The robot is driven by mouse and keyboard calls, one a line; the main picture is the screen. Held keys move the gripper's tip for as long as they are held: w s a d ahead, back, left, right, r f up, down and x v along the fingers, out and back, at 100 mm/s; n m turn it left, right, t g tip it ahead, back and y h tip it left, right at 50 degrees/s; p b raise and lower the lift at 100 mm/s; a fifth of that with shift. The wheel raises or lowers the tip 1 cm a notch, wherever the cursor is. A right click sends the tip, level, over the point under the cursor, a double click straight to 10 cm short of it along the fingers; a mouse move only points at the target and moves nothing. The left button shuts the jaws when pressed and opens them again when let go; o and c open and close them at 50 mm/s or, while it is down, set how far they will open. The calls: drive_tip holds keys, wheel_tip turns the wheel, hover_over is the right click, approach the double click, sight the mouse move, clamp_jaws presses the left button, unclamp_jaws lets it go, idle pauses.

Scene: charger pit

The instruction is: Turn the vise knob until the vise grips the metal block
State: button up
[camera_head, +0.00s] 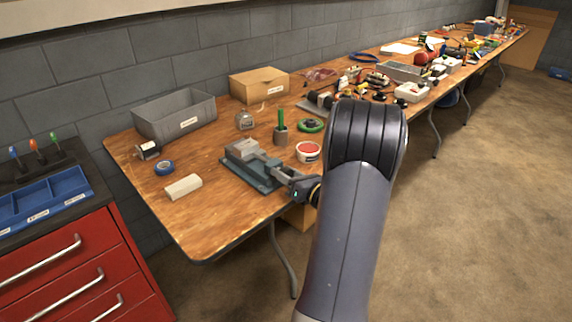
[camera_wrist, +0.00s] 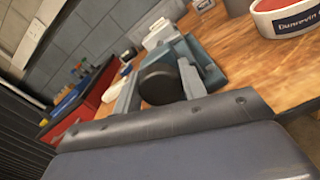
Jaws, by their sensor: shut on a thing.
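The vise (camera_head: 247,176), blue-grey on a flat base, stands near the front edge of the wooden bench. The pale grey metal block (camera_head: 241,149) sits at its far end; whether the jaws touch it is too small to tell. In the wrist view the vise (camera_wrist: 205,62) lies ahead, with the block partly hidden behind it. My gripper (camera_head: 295,181) reaches the vise's near end from the right. In the wrist view the dark round knob (camera_wrist: 160,79) is between the fingers of my gripper (camera_wrist: 156,84), which is shut on it.
A cream block (camera_head: 184,186) and blue tape (camera_head: 164,168) lie left of the vise. A red-topped tub (camera_head: 308,152) and a cup with a green-handled tool (camera_head: 281,134) stand close behind it. A grey bin (camera_head: 175,116) and red drawers (camera_head: 60,265) are at left.

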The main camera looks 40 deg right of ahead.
drive_tip(key=m+p, duration=0.5)
drive_tip(key=shift+r+m, duration=0.1)
drive_tip(key=shift+m, duration=0.3)
drive_tip(key=m+p, duration=0.8)
drive_tip(key=m, duration=0.1)
drive_tip(key=shift+m, duration=0.4)
drive_tip(key=shift+f+m+p, duration=0.15)
drive_tip(key=shift+m+p, duration=0.5)
drive_tip(key=shift+m, duration=0.35)
drive_tip(key=shift+f+m+p, duration=0.15)
drive_tip(key=shift+m+p, duration=0.45)
drive_tip(key=shift+m, duration=0.4)
drive_tip(key=o, duration=1)
drive_tip(key=shift+c, duration=0.2)
drive_tip(key=s+b, duration=0.1)
drive_tip(key=s, duration=0.9)
drive_tip(key=shift+s+d, duration=0.4)
drive_tip(key=shift+d, duration=0.05)
